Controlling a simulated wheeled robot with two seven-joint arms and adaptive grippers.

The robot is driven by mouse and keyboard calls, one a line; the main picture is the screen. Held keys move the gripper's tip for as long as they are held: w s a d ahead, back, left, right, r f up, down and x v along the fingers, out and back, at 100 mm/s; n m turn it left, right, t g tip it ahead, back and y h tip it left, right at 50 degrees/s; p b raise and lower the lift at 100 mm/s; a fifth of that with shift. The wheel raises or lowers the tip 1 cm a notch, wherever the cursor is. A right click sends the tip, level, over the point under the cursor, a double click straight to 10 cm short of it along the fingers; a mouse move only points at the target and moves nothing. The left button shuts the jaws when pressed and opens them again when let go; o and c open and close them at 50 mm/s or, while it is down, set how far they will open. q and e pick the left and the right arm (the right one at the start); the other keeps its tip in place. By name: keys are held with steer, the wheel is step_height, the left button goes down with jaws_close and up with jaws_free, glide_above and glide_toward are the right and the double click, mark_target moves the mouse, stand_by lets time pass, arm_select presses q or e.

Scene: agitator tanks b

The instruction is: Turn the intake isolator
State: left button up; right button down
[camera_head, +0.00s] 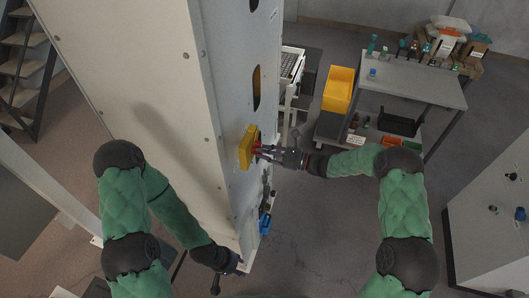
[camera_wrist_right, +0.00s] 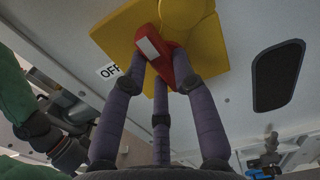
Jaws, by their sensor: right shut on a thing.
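The intake isolator is a yellow plate (camera_head: 247,147) on the side of the pale cabinet, with a red handle (camera_head: 258,148) standing out from it. In the right wrist view the yellow plate (camera_wrist_right: 132,35) fills the top, and the red handle (camera_wrist_right: 178,62) carries a white stripe. A label reading OFF (camera_wrist_right: 108,71) is beside the plate. My right gripper (camera_head: 264,150) is shut on the red handle, with its purple-grey fingers around it in the wrist view (camera_wrist_right: 160,75). My left gripper (camera_head: 228,274) is low by the cabinet's bottom corner, away from the isolator; its fingers are unclear.
The tall cabinet (camera_head: 150,85) stands left of my right gripper. Blue fittings (camera_head: 265,222) stick out below the isolator. A grey workbench (camera_head: 415,82), a yellow bin (camera_head: 338,90) and a grey cabinet (camera_head: 490,215) stand to the right. Open floor (camera_head: 310,235) lies between.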

steer(key=shift+f+n+b, duration=0.25)
steer(key=shift+n+b, duration=2.65)
steer(key=shift+b, duration=0.95)
steer(key=shift+f+n+b, duration=0.2)
steer(key=shift+n+b, duration=2.7)
steer(key=shift+b, duration=0.95)
steer(key=shift+f+n+b, duration=0.25)
steer(key=shift+n+b, duration=2.65)
steer(key=shift+b, duration=0.95)
steer(key=c, duration=1)
jaws_free()
steer(key=shift+r, duration=0.1)
steer(key=v, duration=1.2)
